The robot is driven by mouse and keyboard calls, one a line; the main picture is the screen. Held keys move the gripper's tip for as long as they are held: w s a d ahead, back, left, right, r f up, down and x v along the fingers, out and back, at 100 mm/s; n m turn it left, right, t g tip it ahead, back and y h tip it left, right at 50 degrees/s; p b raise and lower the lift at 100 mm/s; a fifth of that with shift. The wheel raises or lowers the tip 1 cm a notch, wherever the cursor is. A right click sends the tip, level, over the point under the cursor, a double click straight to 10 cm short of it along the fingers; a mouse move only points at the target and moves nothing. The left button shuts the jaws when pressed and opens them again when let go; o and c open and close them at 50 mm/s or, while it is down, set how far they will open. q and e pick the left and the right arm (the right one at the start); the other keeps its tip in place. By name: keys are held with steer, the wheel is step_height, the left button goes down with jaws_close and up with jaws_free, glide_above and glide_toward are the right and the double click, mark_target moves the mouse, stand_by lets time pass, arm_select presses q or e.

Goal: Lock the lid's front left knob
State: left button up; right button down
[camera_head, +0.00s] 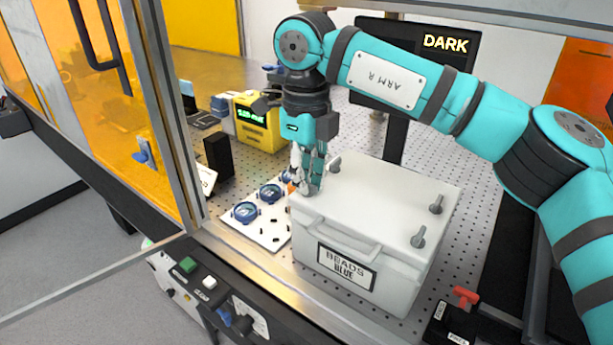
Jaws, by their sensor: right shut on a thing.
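The white box (335,235) with a "BEADS BLUE" label (346,266) stands on the perforated table with its white lid (375,208) on. Three grey knobs show on the lid: one at the back left (335,163), one at the back right (437,204) and one at the front right (418,238). My right gripper (307,187) points down at the lid's front left corner. It is shut on the front left knob, which its fingers mostly hide. I cannot tell how that knob is turned. My left gripper is out of view.
A white board (262,236) with blue round pieces (245,212) lies left of the box. A yellow device (260,122) and a black block (218,156) stand behind. An orange-paned door (115,85) is at left. A red-handled part (465,296) is at front right.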

steer(key=shift+r, duration=0.1)
steer(key=c, duration=1.4)
jaws_free()
steer(key=shift+c, duration=0.2)
step_height(320, 180, up, 12)
